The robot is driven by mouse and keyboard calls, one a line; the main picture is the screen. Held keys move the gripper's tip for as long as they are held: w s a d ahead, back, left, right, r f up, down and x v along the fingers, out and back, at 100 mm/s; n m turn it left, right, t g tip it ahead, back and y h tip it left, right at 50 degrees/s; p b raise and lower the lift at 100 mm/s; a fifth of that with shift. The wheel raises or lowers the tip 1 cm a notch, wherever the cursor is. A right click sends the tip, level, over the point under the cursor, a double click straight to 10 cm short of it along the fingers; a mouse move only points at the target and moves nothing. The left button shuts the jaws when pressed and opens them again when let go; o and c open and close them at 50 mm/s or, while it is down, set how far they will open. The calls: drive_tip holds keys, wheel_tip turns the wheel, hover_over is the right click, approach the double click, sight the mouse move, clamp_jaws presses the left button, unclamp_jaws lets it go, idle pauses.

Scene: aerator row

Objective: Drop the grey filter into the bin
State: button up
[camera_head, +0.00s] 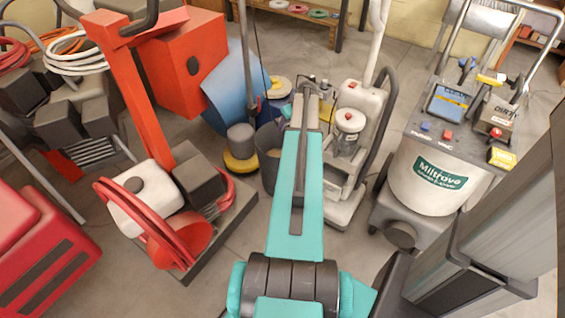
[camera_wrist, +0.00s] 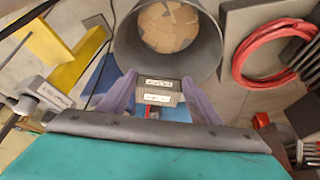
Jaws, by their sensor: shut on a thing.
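My gripper (camera_wrist: 160,88) has two purple fingers, shut on the grey filter, a small dark grey block (camera_wrist: 158,98) with pale labels. The bin (camera_wrist: 210,50), a round grey open container with brown scraps on its floor, shows just beyond the filter in the wrist view. The filter overlaps the bin's near rim in that picture; its height above the rim cannot be told. In the head view, the bin (camera_head: 269,158) is a dark grey cylinder partly hidden behind my teal arm. The filter is not clear there.
A white and grey upright machine (camera_head: 348,125) stands right of the bin. A red machine with a hose (camera_head: 160,215) is at left, and a Miltrave machine (camera_head: 430,175) at right. Bare floor shows between them.

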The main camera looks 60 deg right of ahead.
drive_tip(key=shift+f+b, duration=0.95)
drive_tip(key=shift+f, duration=1.2)
drive_tip(key=o, duration=1.1)
drive_tip(key=shift+r, duration=0.1)
drive_tip(key=p+v, duration=0.1)
drive_tip(key=v, duration=1.2)
drive_tip(key=shift+s+a+r+p, duration=0.1)
drive_tip(key=shift+s+r+p, duration=0.1)
drive_tip(key=shift+r+p, duration=0.1)
